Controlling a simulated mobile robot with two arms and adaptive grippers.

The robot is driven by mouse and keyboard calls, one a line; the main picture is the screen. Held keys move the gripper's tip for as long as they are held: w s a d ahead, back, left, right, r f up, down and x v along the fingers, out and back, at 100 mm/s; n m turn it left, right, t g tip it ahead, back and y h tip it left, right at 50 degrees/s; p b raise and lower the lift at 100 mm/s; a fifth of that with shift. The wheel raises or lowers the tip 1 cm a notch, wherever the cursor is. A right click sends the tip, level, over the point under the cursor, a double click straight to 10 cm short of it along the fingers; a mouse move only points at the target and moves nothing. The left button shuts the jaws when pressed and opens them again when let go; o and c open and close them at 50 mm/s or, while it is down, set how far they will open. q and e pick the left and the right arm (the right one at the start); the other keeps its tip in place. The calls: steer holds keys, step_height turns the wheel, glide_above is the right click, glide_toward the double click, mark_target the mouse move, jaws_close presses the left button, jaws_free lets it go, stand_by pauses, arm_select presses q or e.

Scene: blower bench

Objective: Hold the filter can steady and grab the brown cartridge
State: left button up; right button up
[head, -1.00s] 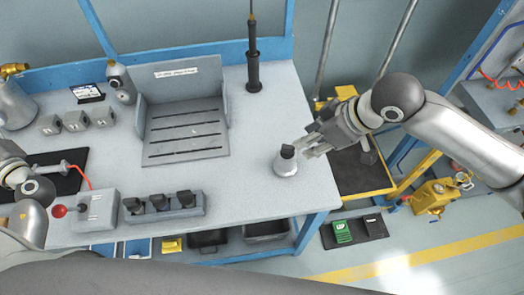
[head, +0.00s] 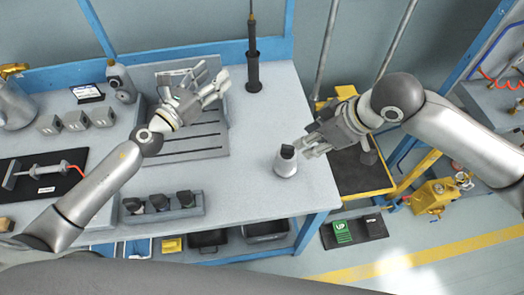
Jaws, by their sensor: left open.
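The filter can (head: 286,166), a small pale grey can, stands upright near the right edge of the bench. A dark piece (head: 287,151) sticks up from its top; it looks nearly black, and I cannot tell if it is the brown cartridge. My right gripper (head: 308,148) is at the can's upper right side, its fingers by the rim. I cannot tell whether they grip it. My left gripper (head: 211,82) is open and empty, over the slotted grey stand and left of the can.
The slotted grey stand (head: 218,140) is at the back middle. A block with several dark-topped pieces (head: 190,205) stands at the front. A tall dark tool (head: 253,70) stands behind the can. The bench between stand and can is clear.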

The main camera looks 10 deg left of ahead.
mark_target(279, 154)
arm_select(q)
steer(key=s+d+f+m+g+h, duration=0.1)
steer(key=s+d+f+m+g, duration=0.2)
steer(key=s+d+g, duration=0.1)
steer(key=s+d+f+m+g+h, duration=0.2)
steer(key=s+d+f+m+g, duration=0.2)
steer(key=d, duration=0.2)
steer(key=s+d+f+m+g+h, duration=0.2)
steer(key=s+d+f+m+g, duration=0.1)
steer(key=s+d+f+g, duration=0.1)
steer(key=shift+s+d+f+m+g, duration=0.1)
steer(key=shift+s+d+m+g, duration=0.2)
steer(key=shift+s+d, duration=0.25)
steer(key=x, duration=1)
steer(key=shift+w+d+f, duration=0.1)
steer(key=shift+d+f, duration=0.05)
steer(key=shift+d, duration=0.15)
steer(key=c, duration=1)
steer(key=shift+c, duration=0.4)
